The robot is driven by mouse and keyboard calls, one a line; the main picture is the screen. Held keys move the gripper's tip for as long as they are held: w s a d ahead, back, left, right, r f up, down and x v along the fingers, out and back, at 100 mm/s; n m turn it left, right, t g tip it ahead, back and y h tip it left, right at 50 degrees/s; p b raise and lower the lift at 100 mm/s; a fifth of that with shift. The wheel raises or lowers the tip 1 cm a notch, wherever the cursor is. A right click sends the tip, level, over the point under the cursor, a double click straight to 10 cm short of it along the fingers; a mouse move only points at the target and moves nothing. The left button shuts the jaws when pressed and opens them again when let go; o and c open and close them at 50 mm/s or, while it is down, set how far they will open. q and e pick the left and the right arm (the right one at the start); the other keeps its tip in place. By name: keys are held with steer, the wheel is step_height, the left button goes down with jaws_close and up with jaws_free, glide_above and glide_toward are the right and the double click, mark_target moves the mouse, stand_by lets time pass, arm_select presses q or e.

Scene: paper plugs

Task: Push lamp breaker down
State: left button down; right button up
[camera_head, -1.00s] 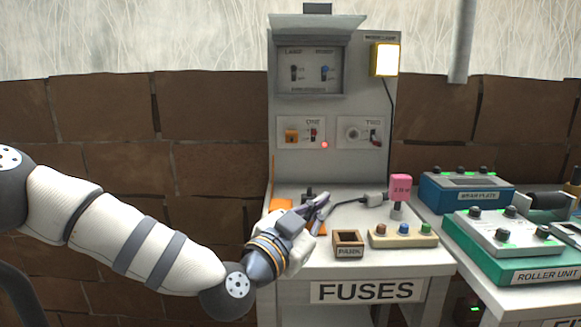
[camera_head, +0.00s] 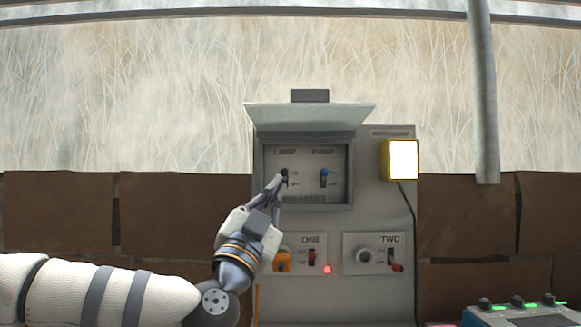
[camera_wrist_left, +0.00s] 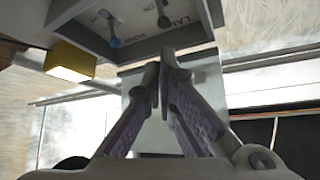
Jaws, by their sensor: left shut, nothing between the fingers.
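The breaker box (camera_head: 349,190) is open, with its lid raised. The lamp breaker (camera_wrist_left: 163,18) is a small dark lever under the LAMP label; in the head view the fingertips largely cover it. My left gripper (camera_head: 281,179) is shut and empty, its tips at the lamp breaker from below. In the left wrist view the shut fingertips (camera_wrist_left: 162,62) point toward the box, seemingly a little short of the lever; contact cannot be told. The blue-tipped pump breaker (camera_head: 324,174) stands to the right, its knob up. My right gripper is out of view.
A yellow-framed lamp (camera_head: 403,160) glows white right of the box. Below the box are socket panel ONE (camera_head: 311,240), with a red light beside it, and panel TWO (camera_head: 390,239). The raised lid (camera_head: 310,115) overhangs the box. A vertical pipe (camera_head: 484,90) stands at right.

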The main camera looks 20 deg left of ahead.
mark_target(291, 169)
arm_select(q)
steer(key=x, duration=0.9)
steer(key=shift+s+d+f+m+t+h, duration=0.1)
steer(key=shift+f+m+t+h, duration=0.3)
steer(key=shift+m+t+h, duration=0.15)
